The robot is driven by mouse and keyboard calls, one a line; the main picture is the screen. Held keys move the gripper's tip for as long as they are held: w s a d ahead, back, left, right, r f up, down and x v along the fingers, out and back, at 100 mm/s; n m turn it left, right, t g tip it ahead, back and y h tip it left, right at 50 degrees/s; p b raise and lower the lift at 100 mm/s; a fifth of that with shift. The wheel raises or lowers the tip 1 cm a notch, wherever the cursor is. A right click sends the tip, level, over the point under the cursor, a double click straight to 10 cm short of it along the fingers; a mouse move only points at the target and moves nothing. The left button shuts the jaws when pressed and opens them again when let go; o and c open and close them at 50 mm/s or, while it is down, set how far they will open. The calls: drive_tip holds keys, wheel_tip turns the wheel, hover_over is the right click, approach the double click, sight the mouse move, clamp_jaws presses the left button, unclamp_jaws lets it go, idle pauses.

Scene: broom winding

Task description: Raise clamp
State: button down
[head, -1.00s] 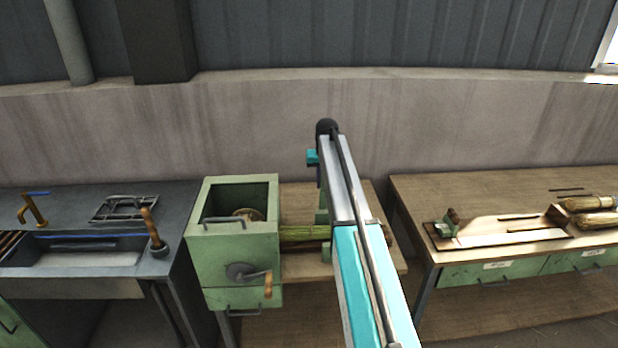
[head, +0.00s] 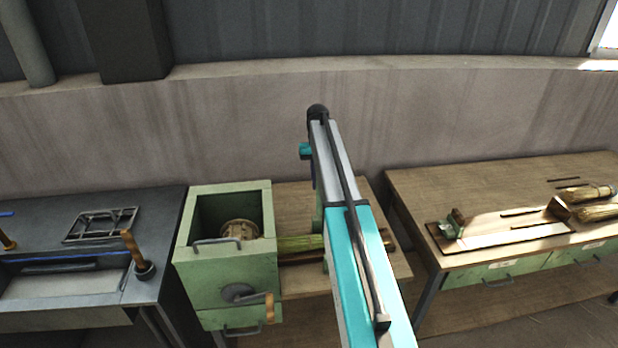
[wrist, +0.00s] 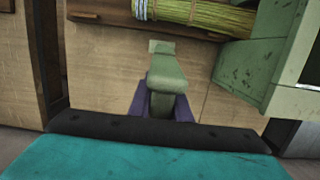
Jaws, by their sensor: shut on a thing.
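In the wrist view, a pale green clamp handle (wrist: 167,72) sticks out between the purple fingers of my gripper (wrist: 165,103), which is shut on it. In the head view, the broom's straw (head: 300,243) runs from the green winding machine (head: 228,272) to behind my arm. My gripper and most of the clamp are hidden behind the arm there.
The machine's crank (head: 258,296) faces the front. A dark metal bench (head: 70,225) with an upright wooden handle stands at left. A wooden bench (head: 440,186) with a long tray and broom heads (head: 590,203) stands at right. A wall is behind.

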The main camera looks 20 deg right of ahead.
drive_tip(key=shift+w+d, duration=0.2)
drive_tip(key=shift+d, duration=0.15)
drive_tip(key=c, duration=1.6)
unclamp_jaws()
drive_tip(key=shift+c, duration=0.2)
drive_tip(key=shift+a, duration=0.2)
wheel_tip(320, 180, up, 7)
drive_tip(key=w+p, duration=0.1)
drive_tip(key=p, duration=0.2)
drive_tip(key=shift+w+d+r, duration=0.15)
drive_tip(key=shift+r, duration=0.05)
